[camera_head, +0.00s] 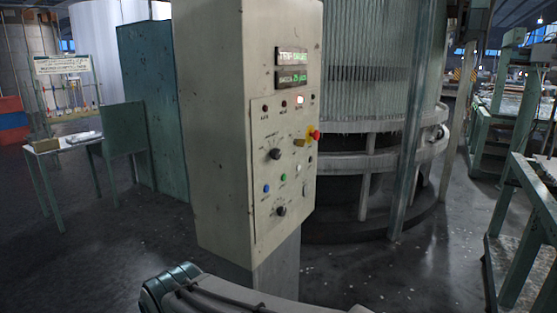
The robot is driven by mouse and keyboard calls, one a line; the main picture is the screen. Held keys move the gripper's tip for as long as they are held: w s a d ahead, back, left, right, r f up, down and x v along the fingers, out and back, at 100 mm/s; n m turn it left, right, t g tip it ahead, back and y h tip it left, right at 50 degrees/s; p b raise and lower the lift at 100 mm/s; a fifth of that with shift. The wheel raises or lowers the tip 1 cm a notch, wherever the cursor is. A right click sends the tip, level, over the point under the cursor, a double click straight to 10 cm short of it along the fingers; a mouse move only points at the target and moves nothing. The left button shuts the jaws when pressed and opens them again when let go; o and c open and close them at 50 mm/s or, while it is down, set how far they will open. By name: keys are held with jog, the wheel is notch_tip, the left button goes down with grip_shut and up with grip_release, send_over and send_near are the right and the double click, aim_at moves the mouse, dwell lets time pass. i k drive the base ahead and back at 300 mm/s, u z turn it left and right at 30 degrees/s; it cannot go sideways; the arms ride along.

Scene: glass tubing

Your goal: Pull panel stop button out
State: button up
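The control panel (285,205) is on the front face of a tall beige cabinet (217,130) in the middle of the head view. The red stop button (315,135) sticks out at the panel's upper right, beside a yellow part (309,131). Whether the button is pressed in or out is too small to tell. Around it are dark knobs, small coloured buttons and indicator lamps, one lit red-white (300,99). Two small displays (292,57) sit above. Part of my arm shows at the bottom edge; my gripper is not in view.
A large round machine with glass tubes (380,70) and a pale ring rail (400,160) stands behind the cabinet on the right. A green-legged table (60,150) is at left, and a green frame bench (525,240) at right.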

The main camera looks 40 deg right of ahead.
aim_at(316, 135)
jog(key=z, duration=1.5)
